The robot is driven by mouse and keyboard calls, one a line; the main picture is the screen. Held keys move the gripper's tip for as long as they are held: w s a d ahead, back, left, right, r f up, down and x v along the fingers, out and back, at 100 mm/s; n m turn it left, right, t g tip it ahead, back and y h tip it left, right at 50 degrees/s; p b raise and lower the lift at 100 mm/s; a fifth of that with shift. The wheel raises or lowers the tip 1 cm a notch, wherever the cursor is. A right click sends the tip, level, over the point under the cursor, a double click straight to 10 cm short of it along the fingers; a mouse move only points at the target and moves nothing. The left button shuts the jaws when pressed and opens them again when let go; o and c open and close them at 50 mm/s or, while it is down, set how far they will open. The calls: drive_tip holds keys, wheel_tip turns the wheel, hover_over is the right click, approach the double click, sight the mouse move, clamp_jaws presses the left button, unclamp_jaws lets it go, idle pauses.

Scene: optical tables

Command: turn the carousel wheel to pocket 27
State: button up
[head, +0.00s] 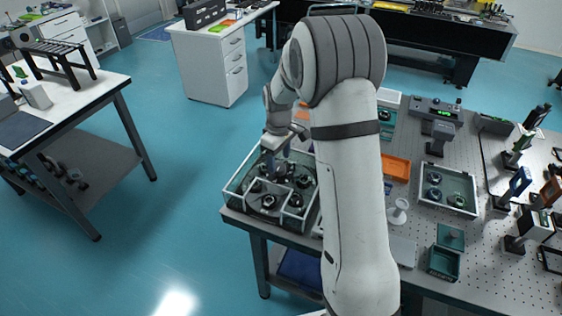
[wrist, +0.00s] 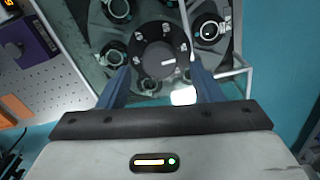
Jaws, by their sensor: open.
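The carousel wheel shows in the wrist view as a black round knob (wrist: 155,57) with pale markings around its top and a white index line on its face. Round black-rimmed pockets ring it on a dark grey plate. My gripper (wrist: 152,72) is open, with one blue finger on each side of the knob. I cannot tell whether the fingers touch it. The number at the index cannot be read clearly. In the head view the carousel sits inside a clear-walled box (head: 232,187) at the table corner, and my gripper (head: 274,170) reaches down into it.
The clear walls of the box stand close around my gripper. To the right on the perforated table are an orange tray (head: 396,167), a grey tray with round parts (head: 447,190), a small green box (head: 444,263) and optical mounts (head: 517,190). Open floor (head: 180,200) lies to the left.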

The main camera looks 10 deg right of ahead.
sight(279, 177)
drive_tip(key=shift+f, duration=1.5)
drive_tip(key=shift+c, duration=0.3)
